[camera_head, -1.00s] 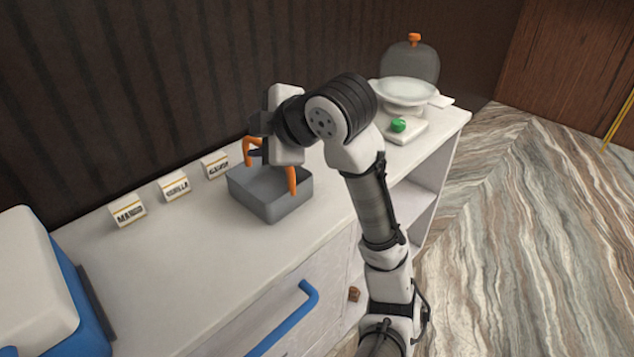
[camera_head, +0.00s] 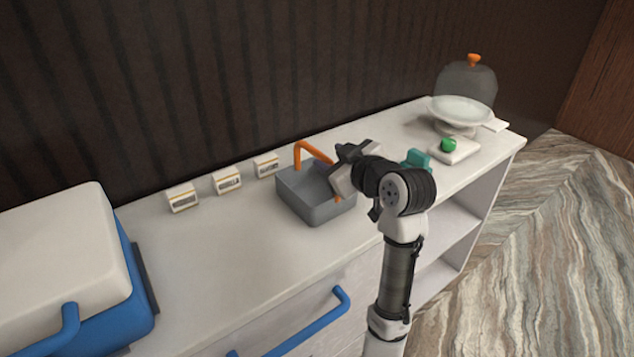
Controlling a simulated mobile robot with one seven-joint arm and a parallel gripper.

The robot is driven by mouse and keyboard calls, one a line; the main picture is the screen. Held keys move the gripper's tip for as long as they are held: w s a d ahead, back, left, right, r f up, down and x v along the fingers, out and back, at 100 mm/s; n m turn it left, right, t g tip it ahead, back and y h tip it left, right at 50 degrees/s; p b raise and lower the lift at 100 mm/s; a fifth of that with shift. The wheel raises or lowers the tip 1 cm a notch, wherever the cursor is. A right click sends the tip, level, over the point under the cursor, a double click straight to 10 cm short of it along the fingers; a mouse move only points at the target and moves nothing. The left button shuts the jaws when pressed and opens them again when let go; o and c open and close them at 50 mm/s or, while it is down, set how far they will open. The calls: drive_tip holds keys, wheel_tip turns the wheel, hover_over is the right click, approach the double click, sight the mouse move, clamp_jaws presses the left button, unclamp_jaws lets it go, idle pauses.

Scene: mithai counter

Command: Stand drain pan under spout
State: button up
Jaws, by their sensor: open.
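The drain pan, a grey open-topped rectangular box (camera_head: 312,207), sits upright on the white counter, near its middle. Whether either finger touches the pan I cannot tell. A blue box with a cream lid (camera_head: 65,245) stands at the left of the counter. I cannot make out a spout.
Several small label cards, one of them nearest the box (camera_head: 182,198), stand along the back. Counter (camera_head: 235,245) between box and pan is clear.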

sight(319, 154)
drive_tip(key=shift+p+x, duration=1)
drive_tip(key=shift+x, duration=2.1)
drive_tip(key=shift+s+f, duration=0.15)
drive_tip(key=shift+f, duration=0.05)
drive_tip(key=shift+c, duration=0.4)
clamp_jaws()
